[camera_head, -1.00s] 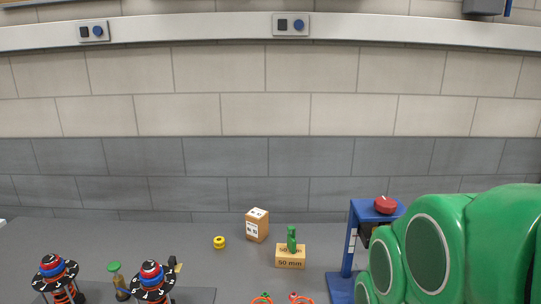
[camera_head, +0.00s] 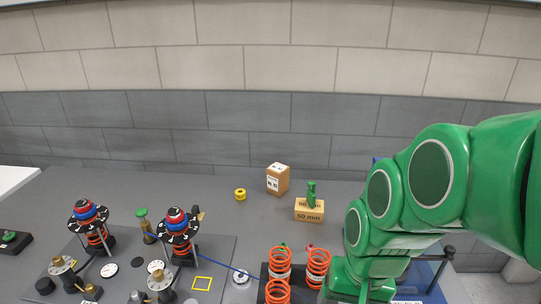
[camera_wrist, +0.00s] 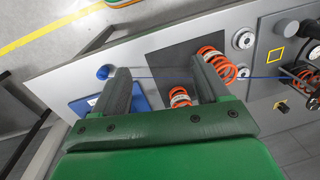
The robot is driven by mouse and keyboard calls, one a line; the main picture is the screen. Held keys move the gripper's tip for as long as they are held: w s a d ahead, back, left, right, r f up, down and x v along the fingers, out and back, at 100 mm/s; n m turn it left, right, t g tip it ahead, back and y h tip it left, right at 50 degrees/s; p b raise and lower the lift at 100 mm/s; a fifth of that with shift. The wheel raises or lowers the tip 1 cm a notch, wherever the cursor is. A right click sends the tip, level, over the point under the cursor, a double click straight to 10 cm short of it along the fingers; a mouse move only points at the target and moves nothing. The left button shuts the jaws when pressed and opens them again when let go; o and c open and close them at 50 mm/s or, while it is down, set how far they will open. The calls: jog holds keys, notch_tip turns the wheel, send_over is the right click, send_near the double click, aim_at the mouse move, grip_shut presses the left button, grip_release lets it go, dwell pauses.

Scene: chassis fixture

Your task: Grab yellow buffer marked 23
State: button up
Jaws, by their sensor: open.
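A small yellow round piece (camera_head: 240,194) stands on the bench towards the back in the head view, left of a cardboard box. It looks like the yellow buffer, but any number on it is too small to read. My gripper (camera_wrist: 160,75) is open in the wrist view, with its two dark fingers wide apart. It is over the right part of the bench, above a dark plate with orange springs, and apart from the yellow piece. The yellow piece is not recognisable in the wrist view.
Orange springs (camera_head: 318,262) stand at the front middle. Two spring columns with red and blue tops (camera_head: 87,211) (camera_head: 177,220) stand at left. A cardboard box (camera_head: 278,179) and a 50 mm block (camera_head: 309,211) stand behind. Bare bench surrounds the yellow piece.

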jog(key=w+a+m+t+y, duration=0.7)
jog(key=w+a+m, duration=0.7)
jog(key=w+a, duration=1.55)
jog(key=w+a+f+m+t, duration=0.1)
jog(key=w+f+m+t, duration=0.1)
jog(key=w+m, duration=0.45)
jog(key=m+t+h, duration=0.4)
jog(key=m+h, duration=0.1)
jog(key=m, duration=0.7)
send_near(240, 192)
jog(key=shift+w+a+f+n, duration=0.25)
jog(key=shift+w+a+f, duration=0.1)
jog(key=shift+w+a, duration=0.15)
jog(key=shift+w+f, duration=0.15)
jog(key=shift+f, duration=0.05)
jog(key=shift+x, duration=1.05)
jog(key=shift+w+f, duration=0.2)
jog(key=shift+w, duration=0.45)
jog(key=shift+w+f, duration=0.2)
jog(key=shift+w, duration=0.5)
jog(key=shift+x, duration=1.25)
